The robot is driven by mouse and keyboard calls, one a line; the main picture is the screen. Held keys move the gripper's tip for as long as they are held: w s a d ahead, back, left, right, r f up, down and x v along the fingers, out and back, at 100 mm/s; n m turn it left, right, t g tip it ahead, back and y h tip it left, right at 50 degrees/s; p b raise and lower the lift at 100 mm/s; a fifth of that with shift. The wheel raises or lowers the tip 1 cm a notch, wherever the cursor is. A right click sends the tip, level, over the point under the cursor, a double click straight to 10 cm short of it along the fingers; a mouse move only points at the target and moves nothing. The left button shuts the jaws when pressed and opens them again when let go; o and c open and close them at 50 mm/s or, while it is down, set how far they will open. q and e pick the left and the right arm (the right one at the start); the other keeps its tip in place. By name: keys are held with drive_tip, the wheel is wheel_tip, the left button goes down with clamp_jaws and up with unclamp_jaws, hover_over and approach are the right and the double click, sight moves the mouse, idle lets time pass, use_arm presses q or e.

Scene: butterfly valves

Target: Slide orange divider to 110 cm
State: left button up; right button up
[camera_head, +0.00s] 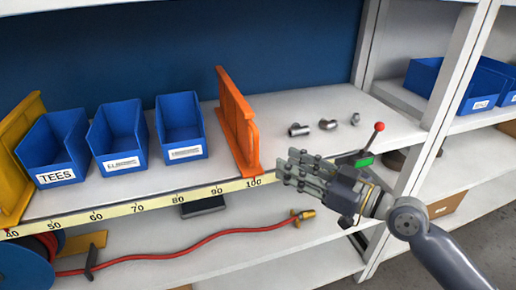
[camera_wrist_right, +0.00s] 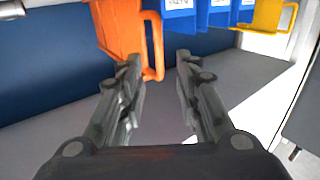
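The orange divider (camera_head: 238,125) stands upright on the shelf, with its front foot at about the 100 mark of the yellow scale (camera_head: 145,205). My right gripper (camera_head: 286,170) is at the shelf's front edge, just right of the divider, fingers pointing left toward it. In the right wrist view the gripper (camera_wrist_right: 158,60) has its fingers apart with nothing held between them. The orange divider (camera_wrist_right: 118,28) is beyond the fingertips there, its open frame partly behind the left finger. The scale right of 100 is hidden by my gripper. My left gripper is not in view.
Blue bins, including the TEES bin (camera_head: 55,147), stand left of the divider, with a yellow divider (camera_head: 18,165) at the far left. Metal fittings (camera_head: 328,124) lie at the back right of the divider. A red-knobbed lever (camera_head: 378,128) stands near the shelf's right post.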

sight(258, 151)
drive_tip(key=p+x, duration=0.4)
drive_tip(key=x, duration=0.5)
drive_tip(key=shift+w, duration=0.15)
drive_tip(key=shift+w+a+f+p, duration=0.1)
drive_tip(key=shift+w+a+p, duration=0.25)
drive_tip(key=shift+w+a, duration=0.15)
drive_tip(key=shift+s, duration=0.1)
drive_tip(key=shift+c, duration=0.6)
clamp_jaws()
